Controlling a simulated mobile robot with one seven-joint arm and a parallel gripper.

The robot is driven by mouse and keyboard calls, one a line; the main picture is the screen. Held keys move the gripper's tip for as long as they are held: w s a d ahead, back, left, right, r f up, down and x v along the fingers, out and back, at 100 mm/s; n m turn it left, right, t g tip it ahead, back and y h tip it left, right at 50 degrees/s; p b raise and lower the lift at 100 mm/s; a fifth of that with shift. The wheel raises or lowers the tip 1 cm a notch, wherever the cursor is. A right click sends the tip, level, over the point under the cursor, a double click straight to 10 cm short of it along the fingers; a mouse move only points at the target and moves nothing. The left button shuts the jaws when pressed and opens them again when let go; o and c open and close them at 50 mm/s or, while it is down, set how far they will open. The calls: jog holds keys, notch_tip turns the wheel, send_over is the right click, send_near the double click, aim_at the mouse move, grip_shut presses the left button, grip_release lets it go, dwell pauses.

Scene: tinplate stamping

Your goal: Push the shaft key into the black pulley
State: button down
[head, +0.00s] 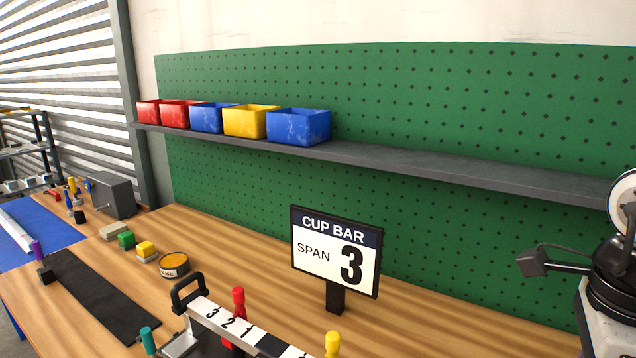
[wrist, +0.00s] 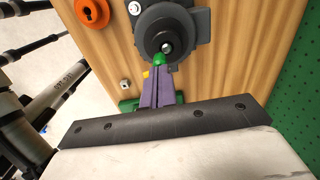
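The black pulley (wrist: 184,28) is at the top of the wrist view, a dark round body with a small light-rimmed bore at its hub. My gripper (wrist: 158,72) points at it with its two purple-grey fingers close together. A small green rounded piece, which I take to be the shaft key (wrist: 159,59), shows at the fingertips just below the bore. The rest of it is hidden between the fingers. It overlaps the hub in the picture; I cannot tell whether it touches. The pulley and the fingertips do not show in the head view.
An orange piece (wrist: 92,12) with a dark keyhole-shaped opening lies left of the pulley, and a small grey cube (wrist: 125,84) sits below it. In the head view, a "CUP BAR SPAN 3" sign (head: 336,252) stands on the wooden bench. Bins line a shelf (head: 420,165) on the green pegboard.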

jog(key=shift+r+p, duration=1.6)
jog(key=shift+r, duration=1.1)
